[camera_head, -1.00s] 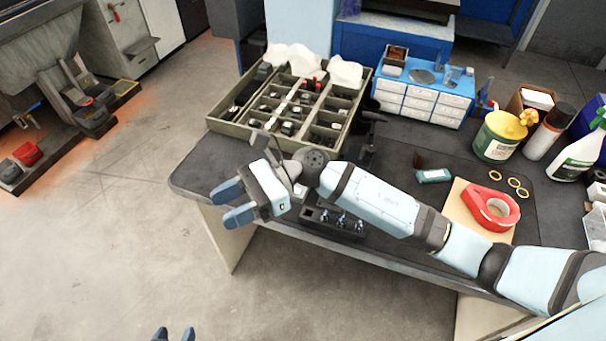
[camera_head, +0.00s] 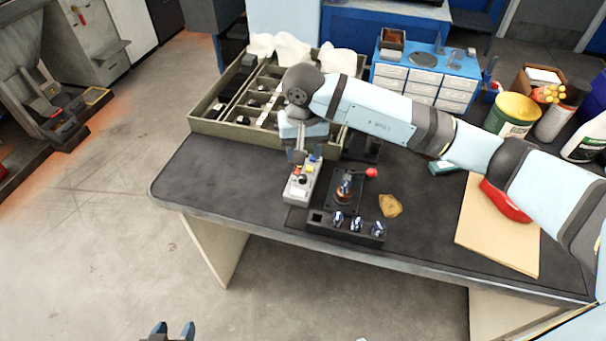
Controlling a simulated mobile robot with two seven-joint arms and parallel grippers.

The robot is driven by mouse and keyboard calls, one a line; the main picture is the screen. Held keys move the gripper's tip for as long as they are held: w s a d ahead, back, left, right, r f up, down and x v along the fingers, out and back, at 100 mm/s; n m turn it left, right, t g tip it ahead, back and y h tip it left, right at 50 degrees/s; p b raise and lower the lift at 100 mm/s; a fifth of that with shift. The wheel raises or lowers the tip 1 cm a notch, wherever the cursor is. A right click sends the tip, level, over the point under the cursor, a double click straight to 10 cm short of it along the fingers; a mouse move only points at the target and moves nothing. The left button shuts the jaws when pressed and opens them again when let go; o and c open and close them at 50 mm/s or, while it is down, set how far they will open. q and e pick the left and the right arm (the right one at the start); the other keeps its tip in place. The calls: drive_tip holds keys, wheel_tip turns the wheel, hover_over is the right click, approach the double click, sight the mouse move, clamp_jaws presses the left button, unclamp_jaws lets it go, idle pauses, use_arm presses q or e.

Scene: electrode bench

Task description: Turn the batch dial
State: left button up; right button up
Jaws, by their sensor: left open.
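A small light-grey control box (camera_head: 301,187) with coloured knobs or buttons stands near the bench's front left. I cannot tell which of its parts is the batch dial. My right gripper (camera_head: 299,152) points down at the back end of this box; its fingers are mostly hidden by its own body, and contact is unclear. Beside the box, a dark fixture (camera_head: 322,217) holds three blue and silver pieces in its front row. A copper-coloured part with a dark top (camera_head: 344,190) stands behind them. My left gripper (camera_head: 174,330) is open and empty, low at the picture's bottom edge, away from the bench.
A compartment tray (camera_head: 207,124) with white lumps at its back stands behind. A blue drawer unit (camera_head: 424,73), a yellow-topped tub (camera_head: 512,112) and bottles line the back right. The bench's front left (camera_head: 205,178) is clear.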

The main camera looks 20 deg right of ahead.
sight(303, 177)
wheel_tip(303, 177, down, 8)
drive_tip(key=shift+f, duration=0.2)
clamp_jaws()
